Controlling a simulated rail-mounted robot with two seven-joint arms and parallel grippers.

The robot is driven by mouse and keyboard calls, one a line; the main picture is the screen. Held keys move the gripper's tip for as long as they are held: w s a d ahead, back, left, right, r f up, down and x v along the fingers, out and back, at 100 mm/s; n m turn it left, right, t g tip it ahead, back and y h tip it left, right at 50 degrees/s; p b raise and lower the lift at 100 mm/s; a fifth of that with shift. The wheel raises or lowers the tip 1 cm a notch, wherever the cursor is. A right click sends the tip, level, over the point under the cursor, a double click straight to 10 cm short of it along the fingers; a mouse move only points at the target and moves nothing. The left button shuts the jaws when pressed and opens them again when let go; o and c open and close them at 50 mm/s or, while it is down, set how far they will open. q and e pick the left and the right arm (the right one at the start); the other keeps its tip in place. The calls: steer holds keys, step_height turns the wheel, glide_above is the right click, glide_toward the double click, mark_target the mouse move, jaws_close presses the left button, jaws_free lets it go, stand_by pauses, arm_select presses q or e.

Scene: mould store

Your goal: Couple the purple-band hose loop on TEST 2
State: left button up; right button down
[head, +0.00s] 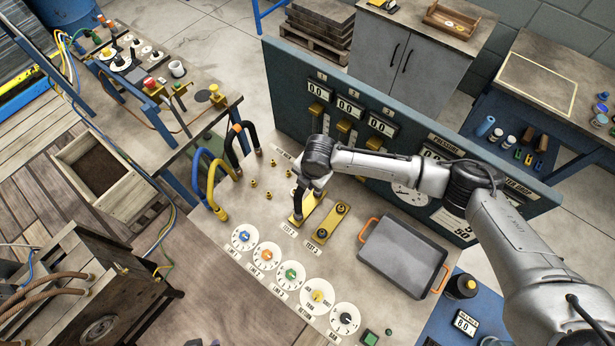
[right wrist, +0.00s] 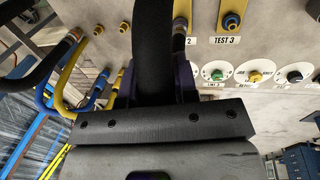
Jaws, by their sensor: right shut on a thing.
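My right gripper (head: 306,190) is over the TEST 2 plate (head: 309,204) on the bench panel. It is shut on a black hose loop (right wrist: 153,50), which rises between its fingers in the right wrist view. A hose end with a dull purple tint (right wrist: 183,9) shows beside it, above a brass fitting near the partly hidden TEST 2 label. Whether that end is seated on the plate's fittings cannot be told. The TEST 3 plate (head: 332,222) stands to the right with its fittings bare. My left gripper is not in view.
Blue and yellow hoses (head: 221,212) and a black hose with an orange band (head: 236,130) arch at the panel's left edge. White dials (head: 268,256) line the front. A grey tray (head: 402,258) lies to the right. Small brass studs (head: 268,195) stand to the left.

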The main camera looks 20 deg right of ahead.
steer(key=shift+f, duration=0.1)
steer(key=c, duration=1.1)
jaws_free()
steer(key=o, duration=0.3)
steer(key=shift+r, duration=0.45)
step_height(320, 180, up, 13)
steer(key=s+d+b, duration=0.1)
steer(key=s, duration=0.1)
steer(key=shift+d+f, duration=0.15)
steer(key=shift+d, duration=0.05)
